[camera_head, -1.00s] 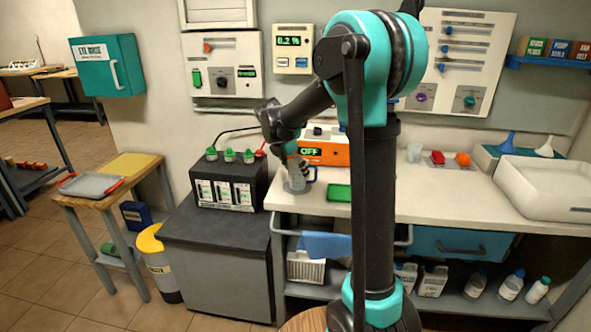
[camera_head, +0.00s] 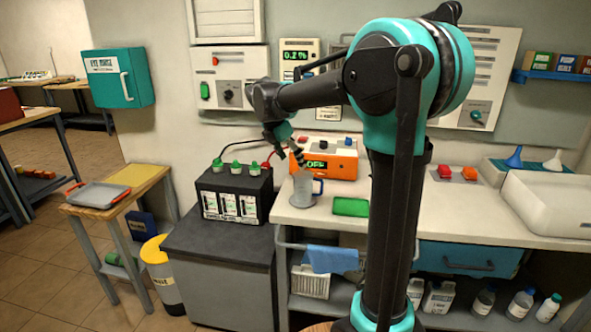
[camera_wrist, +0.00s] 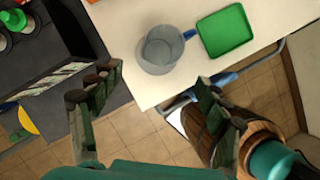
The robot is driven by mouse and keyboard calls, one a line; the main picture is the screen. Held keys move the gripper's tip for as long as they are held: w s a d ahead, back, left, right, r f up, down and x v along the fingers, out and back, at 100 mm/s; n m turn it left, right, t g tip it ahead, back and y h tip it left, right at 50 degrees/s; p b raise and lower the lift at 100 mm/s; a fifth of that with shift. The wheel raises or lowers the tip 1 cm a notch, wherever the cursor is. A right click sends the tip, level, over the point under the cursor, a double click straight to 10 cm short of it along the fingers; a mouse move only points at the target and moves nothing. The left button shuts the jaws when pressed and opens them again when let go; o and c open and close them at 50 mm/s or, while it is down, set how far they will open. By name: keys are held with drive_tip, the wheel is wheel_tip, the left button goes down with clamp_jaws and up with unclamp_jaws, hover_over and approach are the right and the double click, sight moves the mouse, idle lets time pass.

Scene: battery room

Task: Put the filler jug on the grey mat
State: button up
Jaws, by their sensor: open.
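The filler jug (camera_head: 303,190), a translucent grey vessel with a blue handle, stands upright on the white counter near its left end. The wrist view shows it from above, looking empty (camera_wrist: 160,50). My gripper (camera_head: 299,160) is just above the jug in the head view, apart from it. In the wrist view its two fingers (camera_wrist: 153,88) are spread wide with nothing between them. No separate grey mat is clear to me; the dark grey top (camera_head: 215,241) of the cabinet left of the counter may be it.
A battery (camera_head: 236,193) with green caps and cables stands on the dark top. An orange charger (camera_head: 330,160) is behind the jug, and a green tray (camera_head: 350,207) is to its right. A grey tray (camera_head: 98,194) and yellow mat (camera_head: 132,175) lie on the left table.

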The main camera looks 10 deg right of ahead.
drive_tip(key=s+d+f+m+y, duration=0.2)
drive_tip(key=s+d+f+m, duration=0.2)
drive_tip(key=s+f+m, duration=0.6)
drive_tip(key=s+d+f+m+t+y, duration=0.1)
drive_tip(key=s+d+f+m, duration=0.3)
drive_tip(key=s+f+m, duration=0.7)
drive_tip(key=s+m+y, duration=0.1)
drive_tip(key=s+m, duration=0.2)
drive_tip(key=s, duration=0.3)
drive_tip(key=shift+s+d+f+m+t, duration=0.25)
drive_tip(key=shift+d+f+m+t, duration=0.05)
drive_tip(key=shift+m, duration=0.1)
